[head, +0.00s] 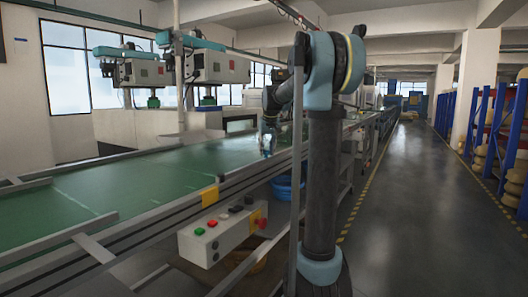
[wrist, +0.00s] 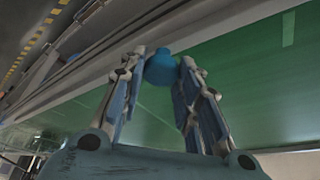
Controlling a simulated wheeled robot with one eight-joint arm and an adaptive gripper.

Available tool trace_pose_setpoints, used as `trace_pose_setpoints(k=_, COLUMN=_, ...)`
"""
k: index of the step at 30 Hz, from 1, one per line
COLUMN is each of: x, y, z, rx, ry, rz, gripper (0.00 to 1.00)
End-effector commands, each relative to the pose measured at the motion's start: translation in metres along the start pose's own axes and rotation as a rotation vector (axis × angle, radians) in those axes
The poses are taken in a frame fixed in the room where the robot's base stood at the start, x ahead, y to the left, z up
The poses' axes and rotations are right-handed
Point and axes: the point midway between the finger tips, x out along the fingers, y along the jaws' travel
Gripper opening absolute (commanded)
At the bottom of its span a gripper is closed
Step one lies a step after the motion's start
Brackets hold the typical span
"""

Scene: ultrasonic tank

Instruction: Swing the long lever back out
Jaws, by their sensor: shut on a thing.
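In the wrist view, a smooth, rounded blue knob (wrist: 161,67) sits between the fingertips of my gripper (wrist: 162,68). The fingers are closed in on it from both sides. No lever arm shows clearly in either view, so I cannot tell how the knob joins the long lever. In the head view, my gripper (head: 267,146) is small and points down over the near edge of the green conveyor belt, beyond my upright arm. The knob is too small to make out there.
The green belt (head: 140,180) runs along the left with a metal side rail. A control box (head: 222,233) with coloured buttons hangs on its near side. A blue basin (head: 288,189) is under the conveyor. Blue shelving (head: 481,118) stands at right; the grey aisle (head: 420,220) is clear.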

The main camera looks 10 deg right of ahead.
Motion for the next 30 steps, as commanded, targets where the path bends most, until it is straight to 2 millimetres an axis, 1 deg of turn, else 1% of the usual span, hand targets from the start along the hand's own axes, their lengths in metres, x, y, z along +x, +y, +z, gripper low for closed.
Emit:
trace_pose_setpoints(k=1, x=-0.001, y=0.005, z=0.003, rx=0.001, ry=-0.006, rz=0.009, gripper=0.0)
trace_pose_setpoints(k=5, x=-0.001, y=0.006, z=0.004, rx=0.001, ry=-0.008, rz=0.01, gripper=0.0)
trace_pose_setpoints(k=6, x=-0.001, y=0.006, z=0.004, rx=0.001, ry=-0.009, rz=0.01, gripper=0.39)
trace_pose_setpoints(k=7, x=-0.001, y=0.006, z=0.004, rx=0.002, ry=-0.009, rz=0.01, gripper=0.46)
trace_pose_setpoints(k=8, x=-0.001, y=0.006, z=0.004, rx=0.002, ry=-0.009, rz=0.009, gripper=0.5)
trace_pose_setpoints(k=17, x=0.0, y=0.003, z=0.003, rx=0.0, ry=-0.006, rz=0.006, gripper=0.5)
trace_pose_setpoints(k=20, x=-0.004, y=0.003, z=0.002, rx=0.0, ry=-0.006, rz=0.005, gripper=0.5)
trace_pose_setpoints(k=23, x=-0.015, y=0.003, z=0.002, rx=0.0, ry=-0.006, rz=0.005, gripper=0.5)
trace_pose_setpoints(k=26, x=-0.031, y=0.003, z=0.002, rx=0.0, ry=-0.006, rz=0.005, gripper=0.5)
trace_pose_setpoints(k=30, x=-0.059, y=0.003, z=0.002, rx=0.0, ry=-0.007, rz=0.006, gripper=0.5)
